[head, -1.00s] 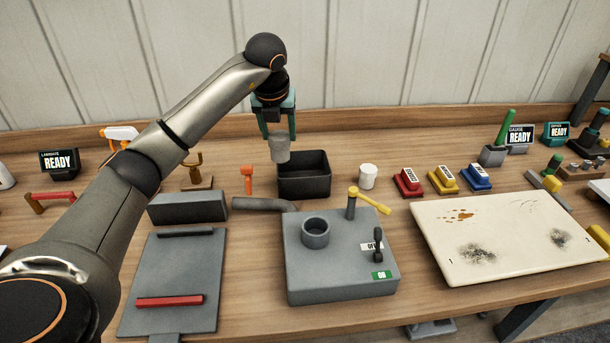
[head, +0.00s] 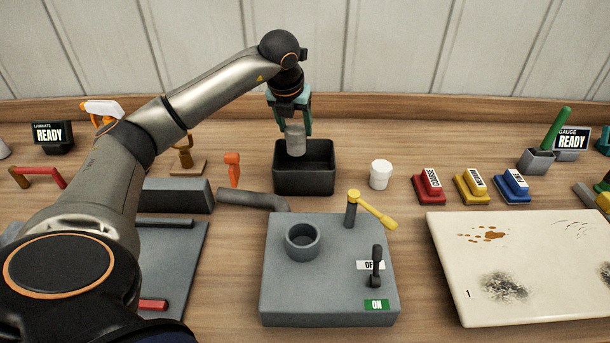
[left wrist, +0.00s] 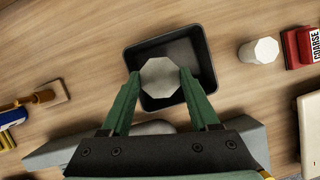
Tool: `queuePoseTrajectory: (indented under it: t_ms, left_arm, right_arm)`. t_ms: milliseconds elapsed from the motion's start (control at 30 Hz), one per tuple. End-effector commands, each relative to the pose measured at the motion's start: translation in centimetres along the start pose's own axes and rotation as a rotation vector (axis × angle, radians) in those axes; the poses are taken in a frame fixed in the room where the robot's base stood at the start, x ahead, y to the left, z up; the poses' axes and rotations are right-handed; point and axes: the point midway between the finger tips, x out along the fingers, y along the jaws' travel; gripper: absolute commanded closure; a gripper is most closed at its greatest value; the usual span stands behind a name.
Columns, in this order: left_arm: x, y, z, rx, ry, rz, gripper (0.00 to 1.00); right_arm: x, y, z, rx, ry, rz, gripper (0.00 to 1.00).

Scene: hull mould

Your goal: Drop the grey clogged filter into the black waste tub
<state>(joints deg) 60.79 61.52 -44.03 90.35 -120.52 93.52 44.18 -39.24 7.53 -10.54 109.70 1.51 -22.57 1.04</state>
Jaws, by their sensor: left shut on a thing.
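The grey clogged filter (head: 295,141) is a small grey cylinder. My left gripper (head: 291,126) is shut on it and holds it at the black waste tub, over its left half in the head view. The black waste tub (head: 304,184) is an open box on the bench. In the left wrist view, the filter (left wrist: 160,78) is between the green fingers of my left gripper (left wrist: 160,88), with the tub (left wrist: 208,62) below and around it. Whether the filter's lower end is below the tub's rim is hard to tell. My right gripper is not in view.
A grey machine block (head: 325,300) with a yellow lever (head: 372,209) is in front. Red, yellow and blue blocks stand farther right.

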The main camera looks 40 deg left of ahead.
Motion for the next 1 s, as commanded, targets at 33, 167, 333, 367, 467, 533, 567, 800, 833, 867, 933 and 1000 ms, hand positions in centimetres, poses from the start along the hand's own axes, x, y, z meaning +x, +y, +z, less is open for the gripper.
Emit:
queuePoseTrajectory:
  t_ms: [33, 167, 333, 367, 467, 533, 567, 800, 833, 867, 933, 1000]
  left_arm:
    - [1.1, 0.0, -0.5, 0.0, 0.0, 0.001, 0.92]
    - [2.5, 0.0, -1.0, 0.0, 0.0, 0.001, 0.92]
    - [3.1, 0.0, -1.3, 0.0, -0.001, 0.001, 0.92]
    - [3.2, 0.0, -1.3, 0.0, -0.001, 0.001, 0.92]
    - [3.1, 0.0, -1.3, 0.0, -0.001, 0.0, 0.92]
    - [3.0, 0.0, -1.3, 0.0, -0.001, 0.0, 0.92]
    - [3.0, 0.0, -1.3, 0.0, -0.001, 0.0, 0.92]
    - [3.0, 0.0, -1.3, 0.0, -0.001, 0.0, 0.13]
    - [3.1, 0.0, -1.3, 0.0, -0.001, 0.0, 0.09]
    - [3.1, 0.0, -1.3, 0.0, -0.001, 0.0, 0.06]
    - [3.1, 0.0, -1.3, 0.0, -0.001, 0.0, 0.04]
    - [3.1, 0.0, -1.3, 0.0, -0.001, 0.0, 0.04]
  right_arm:
    - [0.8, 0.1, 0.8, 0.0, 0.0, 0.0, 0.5]
    - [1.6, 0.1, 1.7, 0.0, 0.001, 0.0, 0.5]
    - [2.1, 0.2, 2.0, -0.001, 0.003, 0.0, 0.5]
    - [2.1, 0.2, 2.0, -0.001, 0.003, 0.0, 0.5]
    - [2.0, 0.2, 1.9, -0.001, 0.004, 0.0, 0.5]
    - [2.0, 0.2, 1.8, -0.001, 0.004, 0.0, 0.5]
    - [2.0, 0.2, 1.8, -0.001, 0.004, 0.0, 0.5]
    - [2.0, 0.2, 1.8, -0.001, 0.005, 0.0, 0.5]
    - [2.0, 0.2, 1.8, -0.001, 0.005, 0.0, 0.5]
    - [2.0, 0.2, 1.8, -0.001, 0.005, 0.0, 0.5]
    - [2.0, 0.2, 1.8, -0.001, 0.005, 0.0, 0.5]
    - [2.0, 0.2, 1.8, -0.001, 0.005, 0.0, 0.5]
